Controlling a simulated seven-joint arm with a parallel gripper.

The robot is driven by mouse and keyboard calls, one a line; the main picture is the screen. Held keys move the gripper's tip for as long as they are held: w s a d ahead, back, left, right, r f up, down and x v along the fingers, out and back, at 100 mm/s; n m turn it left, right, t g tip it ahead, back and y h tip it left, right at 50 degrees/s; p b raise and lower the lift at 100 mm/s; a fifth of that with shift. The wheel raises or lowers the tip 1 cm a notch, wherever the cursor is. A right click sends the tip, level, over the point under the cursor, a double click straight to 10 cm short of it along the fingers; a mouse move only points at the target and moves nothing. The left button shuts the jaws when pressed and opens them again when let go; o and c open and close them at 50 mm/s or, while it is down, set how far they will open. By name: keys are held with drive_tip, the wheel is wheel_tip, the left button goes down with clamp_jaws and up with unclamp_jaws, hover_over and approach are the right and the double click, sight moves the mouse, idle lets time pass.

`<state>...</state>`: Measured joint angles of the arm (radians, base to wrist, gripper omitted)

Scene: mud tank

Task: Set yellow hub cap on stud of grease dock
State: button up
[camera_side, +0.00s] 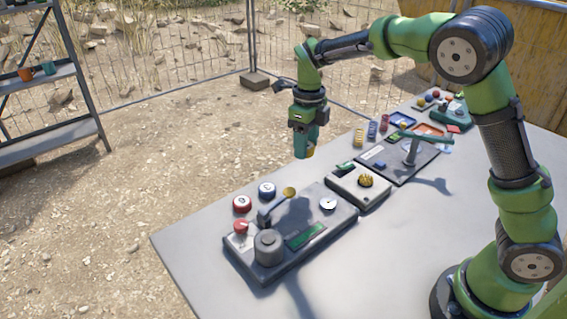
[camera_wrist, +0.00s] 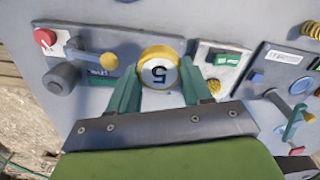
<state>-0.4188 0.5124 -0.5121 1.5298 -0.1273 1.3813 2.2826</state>
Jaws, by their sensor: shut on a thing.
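My gripper (camera_side: 305,150) hangs fingers-down above the table, behind the control panels. In the wrist view its two green fingers (camera_wrist: 157,95) are shut on the yellow hub cap (camera_wrist: 159,67). The cap has a yellow rim and a pale face with a dark "5", which looks upside down. A little yellow shows at the fingertips in the side view (camera_side: 310,151). The cap is clear of the table. The grease dock and its stud cannot be told for sure among the panels. The held cap hides part of what lies below it.
The near panel (camera_side: 318,245) has a grey cylinder (camera_side: 268,247), a yellow-knobbed lever (camera_side: 275,208) and a white disc (camera_side: 328,203). Red (camera_side: 242,203) and blue (camera_side: 267,189) round pieces stand at its back. A box with a spiky yellow piece (camera_side: 366,181) sits right. The front table is bare.

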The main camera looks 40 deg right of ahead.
drive_tip(key=s+n, duration=0.1)
drive_tip(key=s, duration=0.4)
drive_tip(key=n, duration=0.2)
hover_over(330, 203)
drive_tip(key=shift+f, duration=3.75)
drive_tip(key=shift+f, duration=1.1)
drive_tip(key=o, duration=1.5)
wheel_tip(330, 203, up, 8)
drive_tip(key=shift+f, duration=0.2)
